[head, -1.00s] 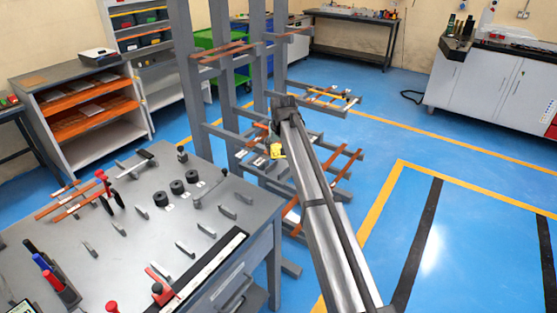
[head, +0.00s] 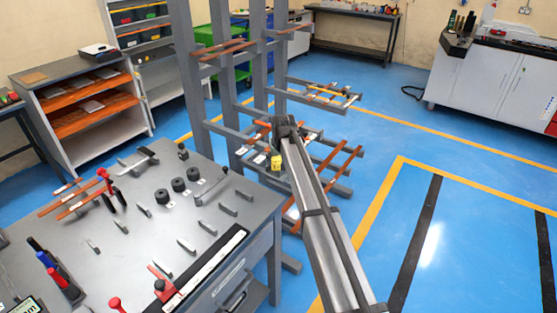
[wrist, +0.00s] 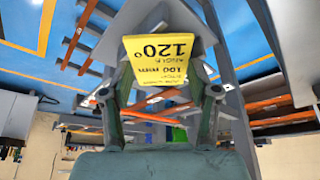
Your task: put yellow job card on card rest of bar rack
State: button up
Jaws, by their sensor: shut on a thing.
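The yellow job card (wrist: 160,58) is held between the fingertips of my gripper (wrist: 165,95) in the wrist view. Its printed face, reading 120° and 100 mm, shows upside down. In the head view the yellow card (head: 276,162) appears small beside the end of my arm, in front of the bar rack (head: 232,110). My gripper is shut on the card. Most of my gripper is hidden behind my own arm in the head view. A grey plate-like surface (wrist: 140,27) lies behind the card in the wrist view; I cannot tell whether the card touches it.
Copper bars (head: 345,165) lie on the rack's lower arms near my gripper. A grey workbench (head: 130,240) with pegs, black rollers and red-handled tools stands at the left front. Blue floor at the right is clear, up to a white cabinet (head: 480,85).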

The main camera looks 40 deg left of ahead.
jog(key=o, duration=1)
jog(key=shift+f, duration=0.1)
